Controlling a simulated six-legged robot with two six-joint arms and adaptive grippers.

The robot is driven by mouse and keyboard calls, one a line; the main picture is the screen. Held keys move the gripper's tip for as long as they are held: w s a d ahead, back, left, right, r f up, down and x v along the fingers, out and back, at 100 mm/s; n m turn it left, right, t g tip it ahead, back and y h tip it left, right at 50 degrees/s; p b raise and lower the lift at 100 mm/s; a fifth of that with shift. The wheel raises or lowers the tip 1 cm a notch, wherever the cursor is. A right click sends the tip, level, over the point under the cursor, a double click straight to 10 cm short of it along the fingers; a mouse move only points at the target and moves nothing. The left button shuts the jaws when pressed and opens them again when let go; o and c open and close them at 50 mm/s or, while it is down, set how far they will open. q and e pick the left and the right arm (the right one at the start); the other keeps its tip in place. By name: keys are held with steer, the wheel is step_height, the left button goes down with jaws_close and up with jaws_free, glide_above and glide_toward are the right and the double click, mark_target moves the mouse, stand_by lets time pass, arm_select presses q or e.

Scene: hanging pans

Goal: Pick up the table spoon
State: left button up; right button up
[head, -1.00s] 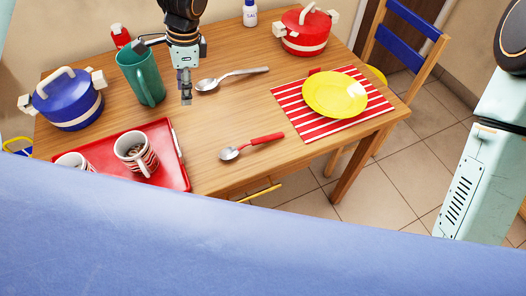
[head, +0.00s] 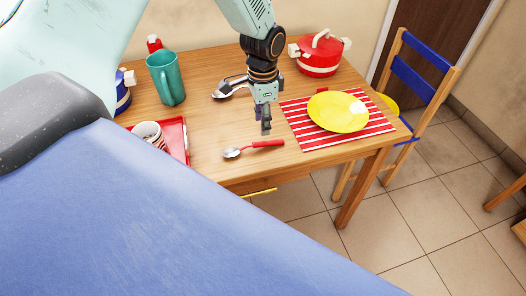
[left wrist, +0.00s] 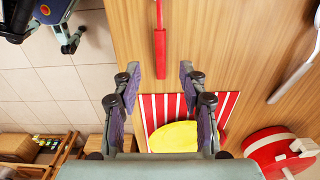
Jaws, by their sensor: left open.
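A spoon with a red handle and metal bowl (head: 268,143) lies near the table's front edge. In the left wrist view its red handle (left wrist: 160,52) lies just beyond the fingertips, lined up between them. An all-metal spoon (head: 229,89) lies farther back, partly hidden by my arm; its handle shows in the left wrist view (left wrist: 294,80). I cannot tell which one is the table spoon. My left gripper (head: 266,131) is open and empty, pointing down just behind the red handle, apart from it; its fingers also show in the left wrist view (left wrist: 159,84). My right gripper is not visible.
A yellow plate (head: 337,112) lies on a red-striped mat (head: 308,139) to the right. A red pot (head: 318,62) stands behind it. A green pitcher (head: 167,80), a red tray (head: 178,134) with a striped mug (head: 147,135), and a blue pot (head: 122,92) are left.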

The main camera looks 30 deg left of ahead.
mark_target(259, 142)
arm_select(q)
steer(key=shift+s+d+f, duration=0.1)
steer(key=shift+s+d, duration=0.05)
steer(key=f, duration=0.5)
steer(key=a+f+b, duration=0.1)
steer(key=f, duration=0.1)
steer(key=shift+s+f, duration=0.25)
steer(key=shift+f, duration=0.1)
steer(key=shift+w+a+f, duration=0.1)
steer(key=shift+w+f, duration=0.15)
steer(key=shift+f, duration=0.1)
steer(key=shift+d, duration=0.2)
steer(key=shift+c, duration=0.2)
steer(key=shift+s+r, duration=0.2)
steer(key=c, duration=0.3)
steer(key=shift+w+a+f, duration=0.1)
steer(key=shift+w+f, duration=0.05)
steer(key=c, duration=0.5)
jaws_close()
